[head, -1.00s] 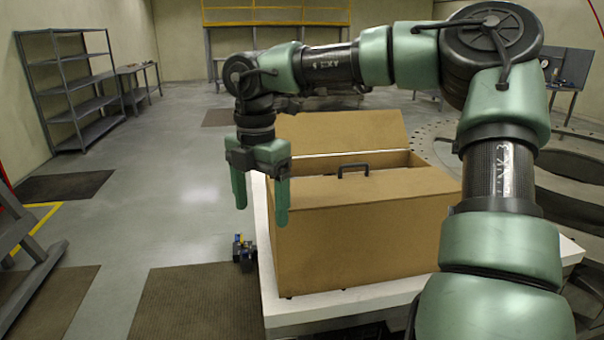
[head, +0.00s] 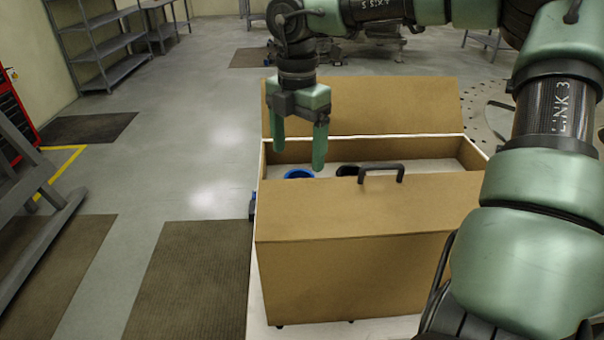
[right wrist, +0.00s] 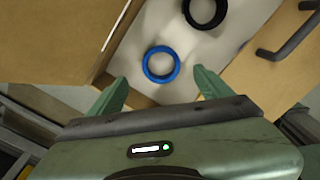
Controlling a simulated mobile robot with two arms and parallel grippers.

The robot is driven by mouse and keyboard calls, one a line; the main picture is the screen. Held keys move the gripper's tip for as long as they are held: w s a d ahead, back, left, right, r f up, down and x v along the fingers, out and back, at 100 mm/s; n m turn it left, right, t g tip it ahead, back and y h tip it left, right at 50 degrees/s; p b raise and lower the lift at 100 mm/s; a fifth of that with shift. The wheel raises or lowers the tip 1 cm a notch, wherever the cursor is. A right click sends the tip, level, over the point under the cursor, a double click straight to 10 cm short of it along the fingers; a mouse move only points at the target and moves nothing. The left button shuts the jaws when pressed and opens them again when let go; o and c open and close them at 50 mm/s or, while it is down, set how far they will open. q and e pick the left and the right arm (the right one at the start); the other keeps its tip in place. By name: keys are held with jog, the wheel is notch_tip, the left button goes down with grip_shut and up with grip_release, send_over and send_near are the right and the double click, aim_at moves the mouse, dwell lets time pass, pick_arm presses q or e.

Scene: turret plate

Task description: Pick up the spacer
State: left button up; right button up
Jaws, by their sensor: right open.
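A blue ring (head: 299,173) and a black ring (head: 346,170) lie inside an open brown box (head: 350,255); the front wall partly hides both in the head view. Either ring may be the spacer; I cannot tell which. In the right wrist view the blue ring (right wrist: 148,66) lies flat on a pale floor just beyond my fingertips, and the black ring (right wrist: 189,18) is farther off. My right gripper (head: 299,152) is open and empty, pointing down above the box's left part; in its wrist view the fingers (right wrist: 161,78) stand apart below the blue ring. My left gripper is not in view.
The box has a raised back flap (head: 365,108) and a dark handle (head: 382,168) on its front top panel. It stands on a white surface (head: 262,315). Grey shelving (head: 100,45) is at the back left. The floor left of the box is open.

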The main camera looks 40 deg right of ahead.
aim_at(300, 172)
jog(key=shift+s+f, duration=0.1)
jog(key=shift+f, duration=0.3)
jog(key=f+p, duration=0.1)
jog(key=f, duration=0.1)
jog(key=f+p, duration=0.1)
jog(key=f, duration=0.1)
jog(key=shift+d+f+p, duration=0.2)
jog(key=shift+f+p, duration=0.1)
jog(key=shift+p, duration=0.05)
jog(key=shift+f, duration=0.2)
jog(key=shift+a, duration=0.1)
jog(key=c, duration=1.5)
